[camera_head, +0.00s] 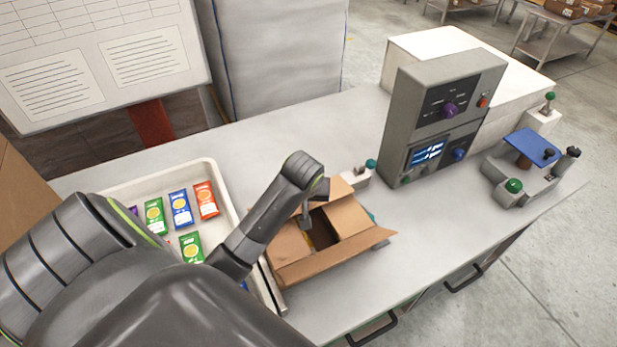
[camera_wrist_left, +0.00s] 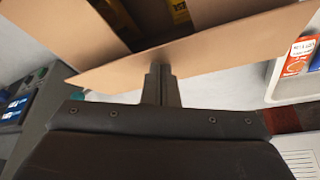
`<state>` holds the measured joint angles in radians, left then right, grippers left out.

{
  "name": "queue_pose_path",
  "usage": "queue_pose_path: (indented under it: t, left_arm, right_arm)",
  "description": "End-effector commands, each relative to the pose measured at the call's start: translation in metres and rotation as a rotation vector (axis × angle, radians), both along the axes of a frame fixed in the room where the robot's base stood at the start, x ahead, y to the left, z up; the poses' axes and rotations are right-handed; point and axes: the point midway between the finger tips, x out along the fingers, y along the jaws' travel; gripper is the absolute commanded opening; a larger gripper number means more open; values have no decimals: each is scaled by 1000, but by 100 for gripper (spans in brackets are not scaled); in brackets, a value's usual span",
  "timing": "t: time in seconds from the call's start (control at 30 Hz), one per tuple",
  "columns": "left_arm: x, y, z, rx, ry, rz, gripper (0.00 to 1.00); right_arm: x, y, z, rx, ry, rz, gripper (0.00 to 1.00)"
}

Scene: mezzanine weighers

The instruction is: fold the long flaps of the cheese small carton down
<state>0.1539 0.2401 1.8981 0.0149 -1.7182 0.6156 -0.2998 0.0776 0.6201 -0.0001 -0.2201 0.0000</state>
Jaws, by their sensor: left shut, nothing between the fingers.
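The open brown cardboard carton (camera_head: 335,262) stands on the counter just right of the white tray. Its flaps stick out around a dark opening, and the front long flap slants outward toward me. In the left wrist view a wide carton flap (camera_wrist_left: 225,48) crosses the top, with yellow packets (camera_wrist_left: 180,11) inside the box beyond it. My left gripper (camera_head: 306,219) is shut and empty, pointing down at the far left edge of the carton opening. Its closed fingertips (camera_wrist_left: 161,72) overlap the flap's edge in the wrist view; I cannot tell whether they touch it. My right gripper is not in view.
The white tray (camera_head: 214,172) holds several green, blue and orange packets. A grey control unit (camera_head: 440,110) stands further right. The counter (camera_head: 400,285) is clear right and front of the carton.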

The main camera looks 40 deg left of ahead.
Motion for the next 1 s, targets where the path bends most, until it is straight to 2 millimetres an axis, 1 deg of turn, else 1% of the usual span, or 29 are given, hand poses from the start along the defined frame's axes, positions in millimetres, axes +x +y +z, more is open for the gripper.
queue_pose_path:
  t: [0.03,0.1,0.43,0.77,0.87,1.0]
  left_arm:
    - [-2,-3,-6,-1,1,1,0]
    - [-3,-4,-9,-1,1,1,0]
    - [-2,-4,-9,0,0,0,0]
    - [-2,-5,-19,-1,0,0,0]
    - [-2,-4,-13,0,-1,0,0]
    - [-2,-4,8,0,-1,0,0]
  right_arm:
    - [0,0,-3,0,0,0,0]
    - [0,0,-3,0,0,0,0]
    - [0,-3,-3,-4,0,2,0]
    - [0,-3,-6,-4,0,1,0]
    - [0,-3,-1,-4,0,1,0]
    - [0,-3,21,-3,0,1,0]
